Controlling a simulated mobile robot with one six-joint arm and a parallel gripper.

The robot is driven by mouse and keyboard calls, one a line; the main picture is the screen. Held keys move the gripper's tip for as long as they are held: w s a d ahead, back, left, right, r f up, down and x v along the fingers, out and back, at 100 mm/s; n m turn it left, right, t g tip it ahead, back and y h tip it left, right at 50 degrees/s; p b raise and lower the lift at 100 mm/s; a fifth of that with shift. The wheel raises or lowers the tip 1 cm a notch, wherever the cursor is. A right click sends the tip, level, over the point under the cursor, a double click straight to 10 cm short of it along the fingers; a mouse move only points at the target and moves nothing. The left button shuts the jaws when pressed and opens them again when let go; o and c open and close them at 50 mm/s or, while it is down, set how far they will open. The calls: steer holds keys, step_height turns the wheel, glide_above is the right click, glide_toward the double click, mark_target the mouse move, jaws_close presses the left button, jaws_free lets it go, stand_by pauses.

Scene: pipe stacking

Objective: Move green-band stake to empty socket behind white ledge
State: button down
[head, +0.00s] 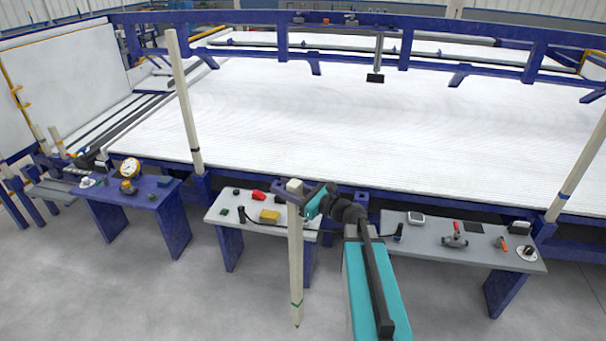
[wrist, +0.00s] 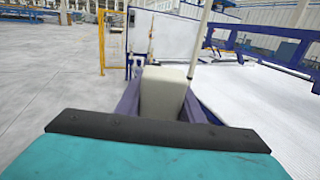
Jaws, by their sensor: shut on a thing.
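The green-band stake (head: 296,250) is a long pale square post. It hangs upright in front of the white ledge (head: 225,213), with its green band near the pointed lower end, above the floor. My gripper (head: 293,190) is shut around the stake near its top. In the wrist view the stake's top (wrist: 163,92) sits between the purple fingers of my gripper (wrist: 160,105). Behind the white ledge, my gripper and arm cover part of the blue frame edge.
Another pale stake (head: 186,105) stands at the frame left of the white ledge, and one (head: 580,165) stands at the right. A blue table (head: 150,190) and a grey table (head: 440,245) flank the ledge, holding small tools. The floor in front is clear.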

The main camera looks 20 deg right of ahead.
steer(key=s+a+f+n+g+y+b, duration=0.1)
steer(key=s+a+n+g+y, duration=0.3)
steer(key=s+a, duration=0.3)
steer(key=a, duration=0.5)
steer(key=shift+s+f+g+y, duration=0.2)
steer(key=shift+s+g+y, duration=0.1)
steer(key=shift+s+y, duration=0.1)
steer(key=shift+s, duration=0.1)
